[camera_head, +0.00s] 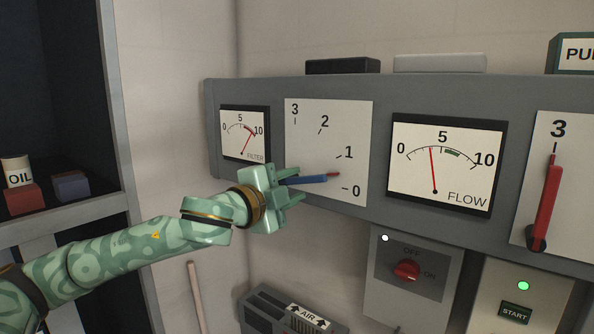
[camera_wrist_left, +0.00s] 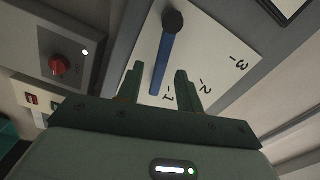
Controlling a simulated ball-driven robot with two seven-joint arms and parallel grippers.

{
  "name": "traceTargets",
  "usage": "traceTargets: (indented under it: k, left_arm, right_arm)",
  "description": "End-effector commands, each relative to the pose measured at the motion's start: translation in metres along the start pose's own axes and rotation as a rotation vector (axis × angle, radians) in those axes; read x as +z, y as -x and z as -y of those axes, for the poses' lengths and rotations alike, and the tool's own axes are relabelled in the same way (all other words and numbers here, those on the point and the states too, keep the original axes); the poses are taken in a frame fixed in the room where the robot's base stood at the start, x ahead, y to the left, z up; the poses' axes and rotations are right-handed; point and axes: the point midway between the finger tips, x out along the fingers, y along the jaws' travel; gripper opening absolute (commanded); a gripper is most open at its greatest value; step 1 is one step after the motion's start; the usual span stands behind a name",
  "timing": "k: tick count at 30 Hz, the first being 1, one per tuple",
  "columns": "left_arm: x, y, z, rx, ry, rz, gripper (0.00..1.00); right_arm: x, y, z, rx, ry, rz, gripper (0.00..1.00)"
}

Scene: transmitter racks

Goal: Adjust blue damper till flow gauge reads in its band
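The blue damper lever (camera_head: 308,181) is on a white scale plate (camera_head: 340,123) marked 0 to 3. Its red tip points between 0 and 1. In the wrist view the blue lever (camera_wrist_left: 163,62) runs from a dark round pivot. My left gripper (camera_head: 297,183) is open at the lever. In the wrist view the fingers of the gripper (camera_wrist_left: 159,70) stand on either side of the lever, with gaps showing. The flow gauge (camera_head: 472,176) needle stands a little below 5, left of the short green band just above 5. My right gripper is not in view.
A filter gauge (camera_head: 231,147) is left of the damper plate. A red lever (camera_head: 547,205) stands near 3 at the right. Below are a red rotary switch (camera_head: 407,271) and a START button (camera_head: 515,312). A shelf with an oil can (camera_head: 18,172) is at left.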

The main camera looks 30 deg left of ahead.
Motion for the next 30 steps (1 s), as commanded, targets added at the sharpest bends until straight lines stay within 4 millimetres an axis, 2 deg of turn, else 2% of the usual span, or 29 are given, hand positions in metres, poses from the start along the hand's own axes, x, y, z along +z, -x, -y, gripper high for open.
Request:
traceTargets:
  k: [3, 6, 14, 15, 18, 19, 24, 30]
  left_arm:
    - [0.0, -0.014, 0.002, -0.001, 0.002, 0.0, 0.36]
    - [0.0, -0.019, 0.001, -0.001, 0.0, 0.0, 0.36]
    - [0.001, -0.021, 0.0, 0.0, -0.001, 0.0, 0.36]
    - [0.001, -0.021, 0.0, 0.0, -0.001, 0.0, 0.31]
    - [0.001, -0.021, 0.0, 0.0, -0.001, 0.0, 0.03]
    - [0.001, -0.021, 0.0, 0.0, -0.001, 0.0, 0.0]
    - [0.0, -0.021, 0.002, 0.001, 0.024, 0.0, 0.0]
    - [0.001, -0.021, 0.019, 0.003, 0.28, 0.001, 0.0]
  right_arm:
    - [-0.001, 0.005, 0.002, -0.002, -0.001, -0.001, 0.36]
    - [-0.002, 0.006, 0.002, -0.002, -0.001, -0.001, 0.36]
    - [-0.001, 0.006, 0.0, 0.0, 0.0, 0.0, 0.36]
    - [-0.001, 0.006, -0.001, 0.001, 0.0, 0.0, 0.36]
    - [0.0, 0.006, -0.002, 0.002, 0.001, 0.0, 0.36]
    - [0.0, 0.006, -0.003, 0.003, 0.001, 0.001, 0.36]
    - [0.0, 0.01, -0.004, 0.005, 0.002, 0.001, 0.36]
    - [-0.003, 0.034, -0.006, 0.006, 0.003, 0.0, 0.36]
